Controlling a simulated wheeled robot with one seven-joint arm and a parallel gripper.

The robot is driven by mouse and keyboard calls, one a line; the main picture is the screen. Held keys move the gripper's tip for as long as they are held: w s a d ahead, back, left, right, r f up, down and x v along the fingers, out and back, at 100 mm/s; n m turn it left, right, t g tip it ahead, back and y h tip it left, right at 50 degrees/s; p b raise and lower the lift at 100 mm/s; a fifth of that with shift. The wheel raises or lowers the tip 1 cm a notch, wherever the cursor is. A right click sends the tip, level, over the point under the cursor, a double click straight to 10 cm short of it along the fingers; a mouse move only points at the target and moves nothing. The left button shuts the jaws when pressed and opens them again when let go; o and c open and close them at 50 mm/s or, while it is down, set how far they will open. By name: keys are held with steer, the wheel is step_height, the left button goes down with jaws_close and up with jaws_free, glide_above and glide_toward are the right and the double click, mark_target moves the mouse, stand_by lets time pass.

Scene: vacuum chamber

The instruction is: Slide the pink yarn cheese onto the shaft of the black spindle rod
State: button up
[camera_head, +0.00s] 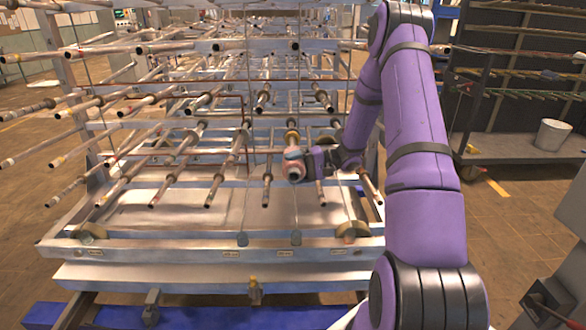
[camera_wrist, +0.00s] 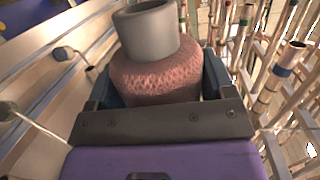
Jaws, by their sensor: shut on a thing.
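The pink yarn cheese (camera_head: 291,172) is in my gripper (camera_head: 296,160), in front of the lower rods of the creel in the head view. In the wrist view the pink yarn cheese (camera_wrist: 155,78) sits between the dark fingers of my gripper (camera_wrist: 157,88), with a pale grey tube standing out of its top. The fingers are shut on its sides. Many rods with dark open ends point toward me around it; I cannot tell which one is the black spindle rod. No rod visibly passes through the cheese.
The metal creel frame (camera_head: 210,246) fills the middle, with rods close on the left and above. In the wrist view a rod with a dark band (camera_wrist: 283,71) stands to the right. A bucket (camera_head: 552,134) is on a shelf at the far right.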

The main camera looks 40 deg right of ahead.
mark_target(298, 172)
steer(key=shift+s+d+f+t, duration=0.3)
steer(key=shift+s+d, duration=0.15)
steer(key=shift+d, duration=0.05)
steer(key=shift+s+a, duration=0.25)
steer(key=shift+s, duration=0.35)
steer(key=shift+s+a, duration=0.5)
steer(key=shift+s, duration=0.05)
steer(key=shift+a+r+m, duration=0.1)
steer(key=shift+m, duration=0.3)
steer(key=shift+w+r+t+h, duration=0.1)
steer(key=shift+r+t+h, duration=0.2)
steer(key=shift+r+t, duration=0.1)
steer(key=shift+w+r, duration=0.15)
steer(key=shift+w, duration=0.1)
stand_by(0.6)
